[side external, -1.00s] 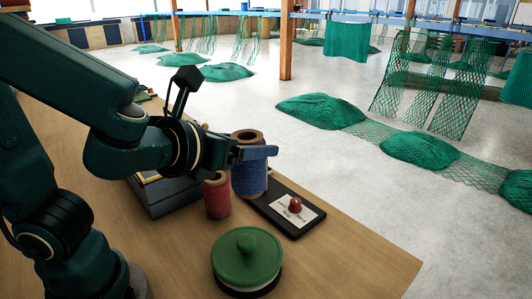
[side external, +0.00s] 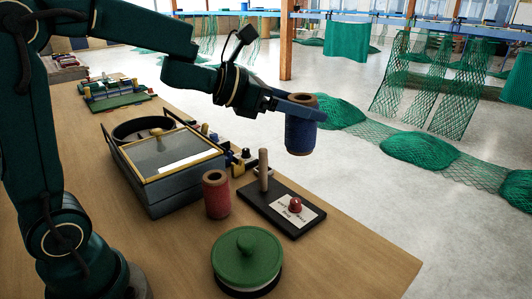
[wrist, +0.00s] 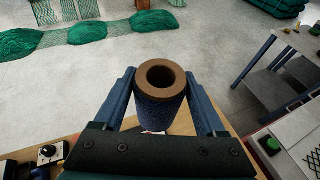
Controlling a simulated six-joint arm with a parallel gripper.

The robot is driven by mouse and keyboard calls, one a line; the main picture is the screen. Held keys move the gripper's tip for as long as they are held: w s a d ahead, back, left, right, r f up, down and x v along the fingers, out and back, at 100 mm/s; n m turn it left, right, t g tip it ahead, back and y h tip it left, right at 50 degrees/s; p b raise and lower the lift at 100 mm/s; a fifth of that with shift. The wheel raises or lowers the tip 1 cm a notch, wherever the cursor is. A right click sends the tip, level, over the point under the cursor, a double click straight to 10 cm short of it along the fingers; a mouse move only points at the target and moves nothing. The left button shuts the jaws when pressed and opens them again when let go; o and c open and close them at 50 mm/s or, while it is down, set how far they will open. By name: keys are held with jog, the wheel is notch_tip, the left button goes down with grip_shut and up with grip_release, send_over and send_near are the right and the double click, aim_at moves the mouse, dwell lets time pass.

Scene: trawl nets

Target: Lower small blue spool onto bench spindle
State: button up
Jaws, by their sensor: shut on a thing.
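The blue spool (side external: 300,138) has a brown core. It also shows in the wrist view (wrist: 158,112), where its hollow top faces the camera. My gripper (side external: 304,112) is shut on the spool's upper part, with one finger on each side, as the wrist view (wrist: 160,80) shows. The spool hangs nearly upright, high above the bench and clear of the spindle. The bench spindle (side external: 264,172) is a bare wooden peg on a dark base plate (side external: 252,203). In the side view it stands below and left of the spool. The spool's underside is hidden.
A red spool (side external: 216,196) stands left of the base plate, which carries a red knob (side external: 296,204) and a label. A green-lidded round tin (side external: 248,262) is in front. A glass-topped box (side external: 165,165) stands behind left. The bench's right front is bare.

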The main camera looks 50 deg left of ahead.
aim_at(264, 158)
jog(key=shift+w+a+f+n+y, duration=0.15)
jog(key=shift+a+f+n+y, duration=0.5)
jog(key=shift+a, duration=1.3)
jog(key=shift+w+a+f+n+y, duration=0.1)
jog(key=shift+a+f+n+y, duration=0.25)
jog(key=shift+a+f, duration=1.05)
jog(key=shift+w+a+f+n+y, duration=0.2)
jog(key=shift+a+n+y, duration=0.25)
jog(key=shift+a, duration=2.05)
jog(key=shift+s+f, duration=0.1)
jog(key=shift+f, duration=5.75)
jog(key=o, duration=1.4)
jog(key=shift+v, duration=2.5)
